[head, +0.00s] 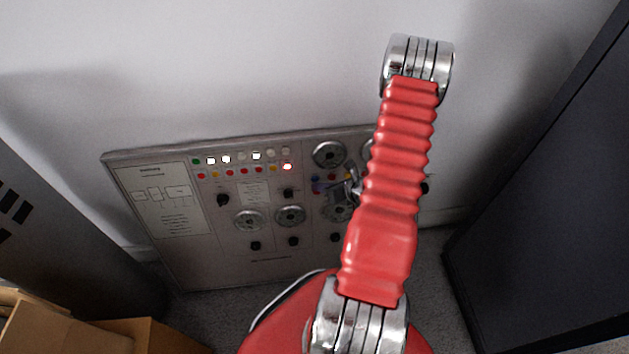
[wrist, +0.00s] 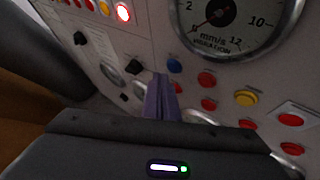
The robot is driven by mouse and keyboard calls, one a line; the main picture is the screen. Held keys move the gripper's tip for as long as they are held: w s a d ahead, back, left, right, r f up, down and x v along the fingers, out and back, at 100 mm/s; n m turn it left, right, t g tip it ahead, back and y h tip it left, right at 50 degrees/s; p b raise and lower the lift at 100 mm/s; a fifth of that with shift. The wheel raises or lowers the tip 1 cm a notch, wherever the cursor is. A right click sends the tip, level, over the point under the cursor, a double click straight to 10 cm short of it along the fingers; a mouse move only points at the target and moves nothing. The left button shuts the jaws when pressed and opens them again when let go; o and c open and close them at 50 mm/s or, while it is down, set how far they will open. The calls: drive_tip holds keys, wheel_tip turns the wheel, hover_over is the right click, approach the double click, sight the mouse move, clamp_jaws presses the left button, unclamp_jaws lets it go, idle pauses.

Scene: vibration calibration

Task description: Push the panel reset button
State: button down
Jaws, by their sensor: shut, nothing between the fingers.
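The panel (head: 185,265) is a pale upright board with lamps, gauges, knobs and buttons. My gripper (wrist: 161,79) is shut, its purple fingers empty and pointing at the panel in the wrist view. In the head view my gripper (head: 353,188) shows only partly beside my red arm. In the wrist view a blue button (wrist: 174,65) is just up and right of the fingertips. Red buttons (wrist: 206,79) and a yellow button (wrist: 246,97) lie further right. I cannot read which one is the reset button, or tell whether the fingertips touch the panel.
A round vibration gauge (wrist: 225,22) is above the buttons. A lit red lamp (head: 287,167) shows at the upper middle of the panel. Dark cabinets (head: 560,200) stand on the right and left. Cardboard boxes (head: 60,325) are at the lower left.

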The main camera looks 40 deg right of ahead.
drive_tip(key=shift+w+d, duration=0.25)
drive_tip(key=shift+w+d+f, duration=0.1)
drive_tip(key=shift+w+d, duration=0.1)
drive_tip(key=shift+w, duration=0.1)
idle(1.4)
drive_tip(key=shift+s, duration=0.1)
drive_tip(key=shift+s+a+r, duration=0.2)
drive_tip(key=shift+s+a, duration=0.25)
drive_tip(key=shift+s, duration=0.1)
drive_tip(key=shift+s, duration=0.1)
drive_tip(key=shift+s+a+r, duration=0.25)
drive_tip(key=shift+s+a, duration=0.45)
drive_tip(key=shift+s, duration=0.25)
drive_tip(key=shift+s+a+r, duration=0.25)
drive_tip(key=shift+s+a, duration=0.45)
drive_tip(key=shift+s, duration=0.25)
